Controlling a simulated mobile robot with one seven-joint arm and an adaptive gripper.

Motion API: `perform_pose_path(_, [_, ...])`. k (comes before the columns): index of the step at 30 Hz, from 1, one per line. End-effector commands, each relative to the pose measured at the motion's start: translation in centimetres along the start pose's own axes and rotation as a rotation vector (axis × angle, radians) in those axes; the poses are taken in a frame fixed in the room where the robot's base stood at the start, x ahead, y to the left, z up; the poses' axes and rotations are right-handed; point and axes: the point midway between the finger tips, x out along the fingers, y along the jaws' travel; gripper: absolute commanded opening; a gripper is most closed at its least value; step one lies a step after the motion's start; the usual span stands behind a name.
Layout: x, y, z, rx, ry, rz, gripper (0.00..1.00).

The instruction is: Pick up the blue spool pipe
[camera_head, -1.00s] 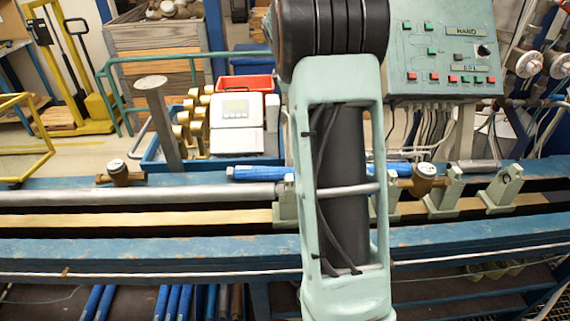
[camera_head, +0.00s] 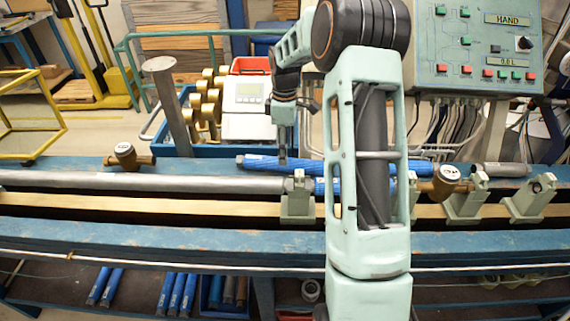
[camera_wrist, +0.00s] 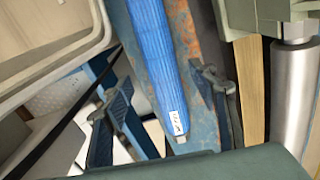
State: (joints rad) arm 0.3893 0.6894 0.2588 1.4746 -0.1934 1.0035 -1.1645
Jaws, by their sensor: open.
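A long blue spool pipe (camera_head: 262,162) lies on the rear blue beam of the bench, running left to right behind my arm. In the wrist view the blue spool pipe (camera_wrist: 152,45) runs down to an end with a white label, on the worn blue beam. My gripper (camera_head: 283,158) hangs pointing down by the left part of this pipe in the head view. In the wrist view my gripper (camera_wrist: 162,88) is open, with the fingers on either side of the pipe's labelled end. Nothing is held. I cannot tell the height gap. My arm hides the pipe's middle.
A grey pipe (camera_head: 150,182) and a second, short blue pipe (camera_head: 322,187) lie in front, by a clamp stand (camera_head: 298,195). A brass meter (camera_head: 446,180) stands right. A blue crate (camera_head: 180,150) and control panel (camera_head: 475,50) stand behind. Several blue pipes (camera_head: 178,293) lie below.

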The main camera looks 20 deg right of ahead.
Motion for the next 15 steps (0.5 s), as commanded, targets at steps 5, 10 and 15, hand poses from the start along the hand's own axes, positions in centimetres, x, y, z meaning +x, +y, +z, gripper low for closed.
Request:
perform_pose_path(5, [1.9,-0.3,0.0,0.0,-0.001,-0.005,0.54])
perform_pose_path(10, [4.4,-0.3,0.0,-0.001,-0.001,-0.002,0.54])
perform_pose_path(15, [5.3,-0.3,0.0,-0.001,-0.001,0.001,0.54])
